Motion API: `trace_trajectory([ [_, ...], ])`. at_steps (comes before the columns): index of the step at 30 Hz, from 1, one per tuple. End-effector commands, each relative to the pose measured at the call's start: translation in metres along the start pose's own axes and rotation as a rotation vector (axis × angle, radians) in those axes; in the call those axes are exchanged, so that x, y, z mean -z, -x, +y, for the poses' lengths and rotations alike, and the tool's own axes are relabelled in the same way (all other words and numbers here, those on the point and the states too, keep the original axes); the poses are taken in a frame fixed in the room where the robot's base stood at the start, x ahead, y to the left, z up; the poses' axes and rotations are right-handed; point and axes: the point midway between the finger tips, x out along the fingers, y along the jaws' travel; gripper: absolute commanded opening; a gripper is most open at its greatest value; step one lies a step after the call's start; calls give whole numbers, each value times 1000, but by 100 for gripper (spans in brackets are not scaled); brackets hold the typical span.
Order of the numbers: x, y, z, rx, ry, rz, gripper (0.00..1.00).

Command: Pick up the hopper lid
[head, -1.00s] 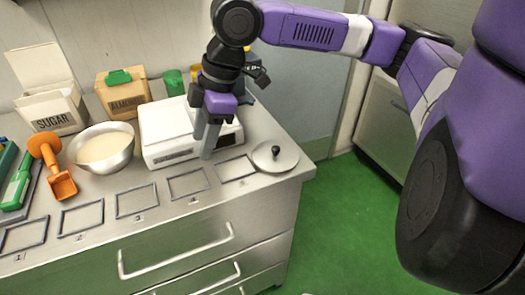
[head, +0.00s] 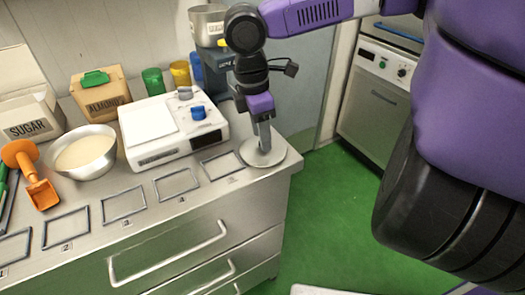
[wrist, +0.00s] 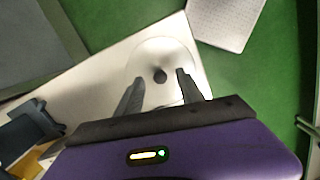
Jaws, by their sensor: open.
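The hopper lid (head: 272,157) is a round, flat metal disc lying on the counter's right front corner. In the head view my gripper (head: 264,150) points down over it and hides its knob. In the wrist view the lid (wrist: 165,58) shows with its dark knob (wrist: 160,75) between the two fingers of my gripper (wrist: 158,90). The fingers are open and apart from the knob on both sides. I cannot tell how far the fingertips are above the lid.
A white scale (head: 150,148) with a blue knob stands left of my gripper. A metal hopper (head: 207,25) is on a dark stand behind. Empty square frames (head: 176,184) line the counter's front. A bowl (head: 86,160) and the sugar box (head: 30,125) are further left.

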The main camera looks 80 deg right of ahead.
Motion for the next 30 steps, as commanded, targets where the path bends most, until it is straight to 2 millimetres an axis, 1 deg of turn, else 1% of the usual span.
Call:
trace_trajectory([
  [1, 0, -7, 0, 1, 0, -1, 45],
  [3, 0, -12, 0, 1, 0, 1, 45],
  [11, 0, -13, 0, 0, 0, 1, 45],
  [14, 1, -13, 0, 0, 0, 1, 27],
  [15, 1, -13, 0, 0, 0, 1, 19],
  [17, 1, -13, 0, 0, 0, 1, 8],
  [18, 1, -13, 0, 0, 0, 1, 0],
  [30, 0, -11, 0, 0, 0, 2, 0],
])
